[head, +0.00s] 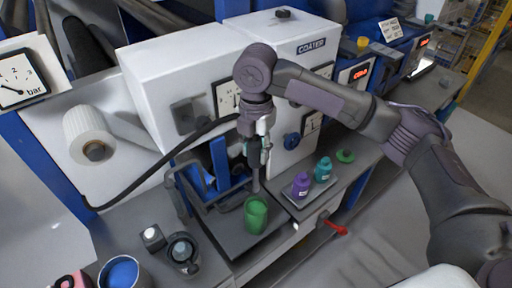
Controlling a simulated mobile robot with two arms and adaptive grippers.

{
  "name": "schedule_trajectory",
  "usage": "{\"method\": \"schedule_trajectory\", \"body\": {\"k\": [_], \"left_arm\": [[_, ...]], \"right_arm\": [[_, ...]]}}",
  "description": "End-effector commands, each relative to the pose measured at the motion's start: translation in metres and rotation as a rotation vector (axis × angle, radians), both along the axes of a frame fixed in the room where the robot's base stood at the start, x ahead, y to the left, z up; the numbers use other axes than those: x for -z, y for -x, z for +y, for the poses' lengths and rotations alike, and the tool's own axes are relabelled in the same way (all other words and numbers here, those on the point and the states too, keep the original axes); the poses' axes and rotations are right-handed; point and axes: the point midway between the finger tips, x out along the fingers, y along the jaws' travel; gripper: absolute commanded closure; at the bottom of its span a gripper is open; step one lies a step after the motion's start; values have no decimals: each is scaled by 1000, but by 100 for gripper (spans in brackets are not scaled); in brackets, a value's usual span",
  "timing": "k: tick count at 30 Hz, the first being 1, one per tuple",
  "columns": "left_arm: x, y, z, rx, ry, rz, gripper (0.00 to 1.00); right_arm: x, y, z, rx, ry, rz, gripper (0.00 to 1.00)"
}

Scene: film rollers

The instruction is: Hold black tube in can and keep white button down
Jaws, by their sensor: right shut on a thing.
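My right gripper (258,152) reaches in from the right, pointing down in front of the coater. It is shut on the black tube (256,180), which hangs upright below the fingers. The tube's lower end is at the mouth of the green can (257,215); how far it goes inside is hard to tell. The can stands on a dark plate in front of the coater. A white button (151,234) on a small dark block sits on the counter to the left, with no gripper on it. My left gripper is not in view.
A black hose (150,178) loops from the left toward my right gripper. Purple (300,185) and teal (323,169) bottles stand on a tray right of the can. A round dark device (182,250) and a blue-filled cup (122,272) are at front left. A red lever (333,226) sticks out in front.

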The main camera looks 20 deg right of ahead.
Motion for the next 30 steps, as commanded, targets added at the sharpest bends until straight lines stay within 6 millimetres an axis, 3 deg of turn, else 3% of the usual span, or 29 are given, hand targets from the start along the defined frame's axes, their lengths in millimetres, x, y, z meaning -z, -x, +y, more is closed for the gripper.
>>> {"method": "schedule_trajectory", "body": {"k": [7, 17, 30], "left_arm": [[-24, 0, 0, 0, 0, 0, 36], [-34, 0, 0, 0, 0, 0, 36], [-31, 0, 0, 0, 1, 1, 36]], "right_arm": [[-23, 0, 0, 0, -1, -2, 98], [-46, 0, 0, 0, -1, -2, 98], [-40, 3, 1, -67, 1, -3, 98]]}}
